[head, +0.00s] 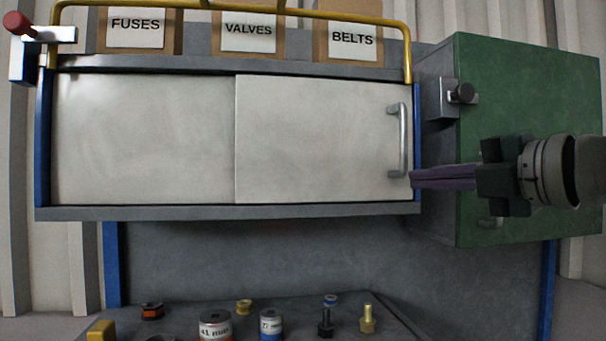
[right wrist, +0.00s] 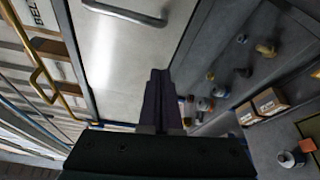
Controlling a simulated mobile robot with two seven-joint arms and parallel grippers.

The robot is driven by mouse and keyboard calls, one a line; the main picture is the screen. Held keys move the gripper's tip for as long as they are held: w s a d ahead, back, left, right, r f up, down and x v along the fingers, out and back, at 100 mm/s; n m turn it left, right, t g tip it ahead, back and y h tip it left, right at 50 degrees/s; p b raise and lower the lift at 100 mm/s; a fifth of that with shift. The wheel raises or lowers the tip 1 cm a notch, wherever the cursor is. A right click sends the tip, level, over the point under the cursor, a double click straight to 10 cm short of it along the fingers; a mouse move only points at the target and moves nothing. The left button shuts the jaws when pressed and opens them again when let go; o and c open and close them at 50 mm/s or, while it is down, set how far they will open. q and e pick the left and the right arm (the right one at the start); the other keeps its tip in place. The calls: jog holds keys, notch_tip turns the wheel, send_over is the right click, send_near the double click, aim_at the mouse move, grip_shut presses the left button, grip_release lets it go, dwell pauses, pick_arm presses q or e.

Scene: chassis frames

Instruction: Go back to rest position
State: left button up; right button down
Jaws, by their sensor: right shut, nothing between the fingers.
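My right gripper (head: 414,180) comes in from the right, its purple fingers together and empty. Its tips are at the right edge of the cabinet, just below and right of the silver handle (head: 402,140) on the right white door (head: 315,140). I cannot tell if they touch the cabinet. In the right wrist view the shut fingers (right wrist: 158,75) point at the pale door panel (right wrist: 130,60), with the handle (right wrist: 125,14) apart from them. Both white doors, the left one (head: 140,140) too, cover the cabinet front, so its inside is hidden. My left gripper is not in view.
A yellow rail (head: 240,8) and boxes marked FUSES (head: 136,25), VALVES (head: 249,30) and BELTS (head: 352,38) are above. Cans and bolts stand on the grey surface (head: 375,300) below.

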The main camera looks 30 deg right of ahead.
jog(key=s+d+f+m+g+h+p, duration=0.1)
jog(key=s+f+m+g+h+p, duration=0.45)
jog(key=s+f+m, duration=0.65)
jog(key=s+a+f+m+g+y+p, duration=0.2)
jog(key=s+a, duration=0.4)
jog(key=a, duration=0.3)
jog(key=s+a+f+m+g+y+p, duration=0.2)
jog(key=s+a+g, duration=0.4)
jog(key=a, duration=0.3)
notch_tip(320, 180, down, 3)
jog(key=m+p, duration=0.1)
jog(key=m, duration=0.1)
jog(key=shift+r+m+p, duration=0.2)
jog(key=shift+m+p, duration=0.1)
jog(key=shift+m, duration=0.1)
jog(key=shift+d+y, duration=0.1)
jog(key=shift+y, duration=0.15)
